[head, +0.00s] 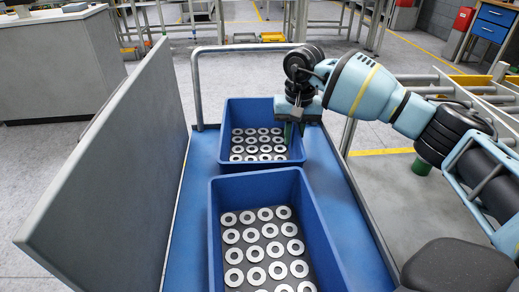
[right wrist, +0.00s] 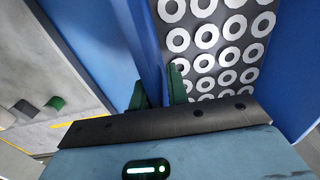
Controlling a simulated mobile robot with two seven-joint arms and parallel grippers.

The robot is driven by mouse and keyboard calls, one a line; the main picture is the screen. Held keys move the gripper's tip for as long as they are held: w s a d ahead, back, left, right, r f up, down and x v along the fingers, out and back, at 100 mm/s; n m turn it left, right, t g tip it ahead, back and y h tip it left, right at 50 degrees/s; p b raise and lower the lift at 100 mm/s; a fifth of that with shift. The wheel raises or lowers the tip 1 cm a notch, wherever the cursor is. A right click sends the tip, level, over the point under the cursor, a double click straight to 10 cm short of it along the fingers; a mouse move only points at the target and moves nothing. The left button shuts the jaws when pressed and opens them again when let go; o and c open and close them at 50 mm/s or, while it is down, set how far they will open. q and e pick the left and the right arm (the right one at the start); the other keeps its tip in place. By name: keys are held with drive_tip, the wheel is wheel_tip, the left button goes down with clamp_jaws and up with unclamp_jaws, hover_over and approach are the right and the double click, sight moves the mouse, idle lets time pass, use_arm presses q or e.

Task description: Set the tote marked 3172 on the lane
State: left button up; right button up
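Two blue totes stand one behind the other on a blue cart deck. The far tote (head: 229,118) and the near tote (head: 216,215) both hold flat metal rings in rows. No number shows on either, so I cannot tell which is 3172. My right gripper (head: 290,128) points down at the far tote's right wall. In the right wrist view its green fingers (right wrist: 159,92) sit close on both sides of the blue wall (right wrist: 151,40) and appear shut on it. A roller lane (head: 478,90) lies at the right, partly behind my right arm. My left gripper is out of view.
A grey upright panel (head: 115,170) borders the cart's left side. A metal handle rail (head: 197,85) rises at the cart's far end. A grey bench (head: 60,65) stands back left, a blue drawer cabinet (head: 492,24) back right. Floor between cart and lane is mostly open.

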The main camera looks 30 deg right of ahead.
clamp_jaws()
idle(1.0)
drive_tip(key=shift+w+r, duration=0.1)
drive_tip(key=shift+r, duration=0.1)
wheel_tip(320, 180, up, 10)
drive_tip(key=shift+f+p, duration=0.1)
drive_tip(key=shift+p, duration=0.5)
